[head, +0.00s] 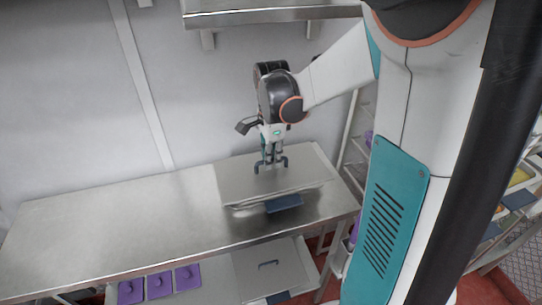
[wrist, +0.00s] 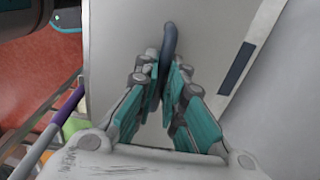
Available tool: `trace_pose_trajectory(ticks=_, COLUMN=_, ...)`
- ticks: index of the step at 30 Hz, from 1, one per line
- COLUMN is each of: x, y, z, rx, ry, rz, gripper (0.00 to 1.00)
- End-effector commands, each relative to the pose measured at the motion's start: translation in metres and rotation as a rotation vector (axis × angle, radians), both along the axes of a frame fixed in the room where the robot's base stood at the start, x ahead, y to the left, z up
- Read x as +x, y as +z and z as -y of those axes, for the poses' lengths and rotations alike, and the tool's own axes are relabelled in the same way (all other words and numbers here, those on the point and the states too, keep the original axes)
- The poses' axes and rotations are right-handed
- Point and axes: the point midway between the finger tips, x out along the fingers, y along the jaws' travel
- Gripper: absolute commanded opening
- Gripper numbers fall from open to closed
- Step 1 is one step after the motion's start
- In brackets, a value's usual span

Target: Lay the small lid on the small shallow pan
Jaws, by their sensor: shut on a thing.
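My gripper (head: 271,163) is shut on the dark blue-grey handle (wrist: 169,42) of a flat grey rectangular lid (head: 240,180). The lid lies roughly level at the right end of the metal table. A dark blue grip (head: 284,204) shows just below the lid's front edge, with a thin metal rim beside it; it looks like part of a shallow pan under the lid. The grip also shows right of the fingers in the wrist view (wrist: 236,68). The lid hides most of what is beneath, and I cannot tell whether lid and pan touch.
The metal table (head: 110,220) is bare to the left. Its lower shelf holds another grey lidded pan (head: 265,270) and purple lids (head: 159,284). A wall shelf (head: 270,16) hangs above. A rack with shelves stands close to the right.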

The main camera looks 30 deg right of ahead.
Motion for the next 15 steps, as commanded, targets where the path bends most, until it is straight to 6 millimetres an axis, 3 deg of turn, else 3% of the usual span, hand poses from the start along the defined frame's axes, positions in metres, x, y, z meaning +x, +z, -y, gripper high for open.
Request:
trace_pose_trajectory(ticks=6, x=0.0, y=-0.028, z=0.0, rx=0.0, ry=0.001, rz=0.0, gripper=0.0)
trace_pose_trajectory(ticks=15, x=0.0, y=-0.054, z=0.0, rx=0.0, ry=0.001, rz=0.0, gripper=0.0)
